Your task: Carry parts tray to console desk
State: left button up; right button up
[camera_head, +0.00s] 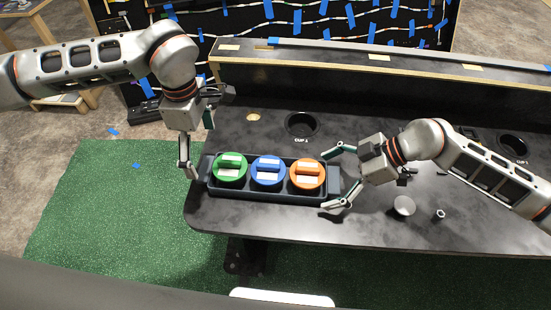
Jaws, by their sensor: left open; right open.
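The parts tray (265,193) is a dark, long tray lying on the dark console desk (280,227) near its left front corner. It holds a green lidded round part (230,170), a blue one (268,172) and an orange one (307,174) in a row. My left gripper (197,152) is open at the tray's left end, with one finger just outside it; I cannot tell if it touches. My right gripper (332,179) is open at the tray's right end, its fingers spread to either side of that end. Nothing is held.
A cup hole (302,124) lies behind the tray, another (512,145) at far right. A pale disc (404,206) and a small nut-like piece (439,214) lie right of the tray. A raised ledge (370,79) runs along the back. Green carpet (105,210) is left.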

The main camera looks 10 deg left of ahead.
pick_arm(q)
notch_tip(320, 180, up, 4)
jog(key=shift+f, duration=0.1)
pick_arm(e)
jog(key=v, duration=1.2)
